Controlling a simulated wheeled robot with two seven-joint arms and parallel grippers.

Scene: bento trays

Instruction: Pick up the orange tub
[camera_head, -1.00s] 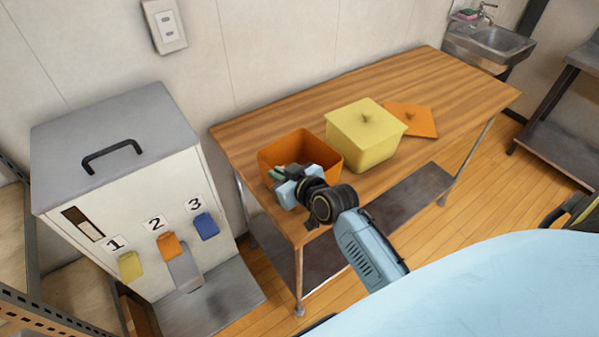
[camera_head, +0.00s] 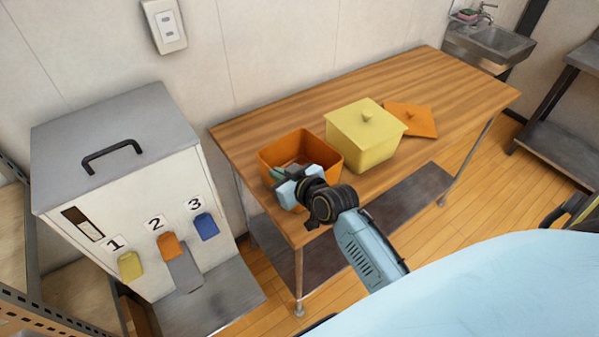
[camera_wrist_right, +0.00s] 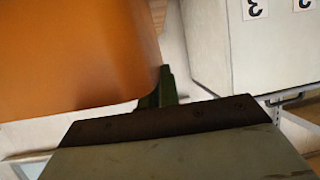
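The orange tub (camera_head: 325,153) stands without a lid at the front left part of the wooden table. My right gripper (camera_head: 279,174) is at the tub's near left corner, with the greenish fingertips close to its rim. In the right wrist view the tub (camera_wrist_right: 75,50) fills the upper left, and a dark green finger (camera_wrist_right: 166,88) is right beside its wall. The other finger is not clearly seen, so I cannot tell whether the gripper is closed on the wall. My left gripper is not in view.
A lidded yellow tub (camera_head: 368,138) stands close to the right of the orange tub. An orange lid (camera_head: 410,119) lies behind it. A dispenser (camera_head: 110,170) with numbered levers is at left. The table's far right (camera_head: 460,90) is clear.

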